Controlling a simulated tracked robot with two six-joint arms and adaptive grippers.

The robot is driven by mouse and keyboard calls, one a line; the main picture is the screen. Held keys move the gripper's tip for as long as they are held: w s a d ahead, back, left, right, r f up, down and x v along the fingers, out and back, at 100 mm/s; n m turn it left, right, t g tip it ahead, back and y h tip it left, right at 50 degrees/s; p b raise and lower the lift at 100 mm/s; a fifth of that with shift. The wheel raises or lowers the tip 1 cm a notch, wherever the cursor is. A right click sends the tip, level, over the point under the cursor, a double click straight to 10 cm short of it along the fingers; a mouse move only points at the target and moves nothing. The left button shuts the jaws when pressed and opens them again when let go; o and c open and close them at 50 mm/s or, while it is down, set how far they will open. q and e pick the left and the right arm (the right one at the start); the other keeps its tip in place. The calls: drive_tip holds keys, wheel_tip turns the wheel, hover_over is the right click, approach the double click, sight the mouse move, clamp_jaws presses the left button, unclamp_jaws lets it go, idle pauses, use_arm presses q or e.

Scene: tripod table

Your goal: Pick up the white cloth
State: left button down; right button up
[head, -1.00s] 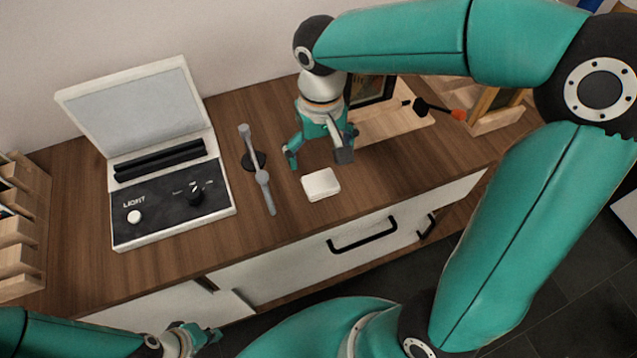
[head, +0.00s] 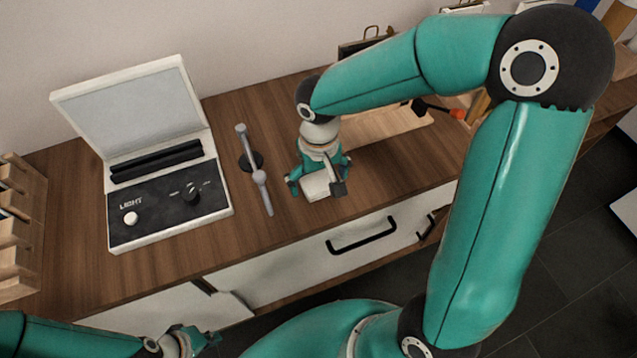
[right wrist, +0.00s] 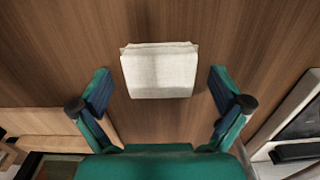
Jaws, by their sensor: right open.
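The white cloth (head: 316,186) lies folded in a small pad on the wooden counter. In the right wrist view the cloth (right wrist: 160,72) sits centred between and just beyond my fingertips, with bare wood on both sides of it. My right gripper (head: 317,189) is open above the cloth, pointing down, its fingers on either side and partly hiding it. The fingers of the right gripper (right wrist: 160,88) do not touch the cloth in the wrist view. My left gripper (head: 192,338) is low at the bottom left, away from the cloth; its finger state is unclear.
A light box (head: 150,160) with a raised lid stands left on the counter (head: 375,180). A grey jointed stand (head: 254,170) is just left of my right gripper. A wooden board (head: 385,125) lies behind it. A drawer handle (head: 362,236) is below the front edge.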

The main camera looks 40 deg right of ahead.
sight(319, 182)
drive_tip(key=c, duration=1)
drive_tip(key=shift+r, duration=0.1)
wheel_tip(319, 182, up, 20)
drive_tip(key=p, duration=0.2)
drive_tip(key=shift+p, duration=0.35)
drive_tip(key=shift+o, duration=1.1)
drive_tip(key=c, duration=0.3)
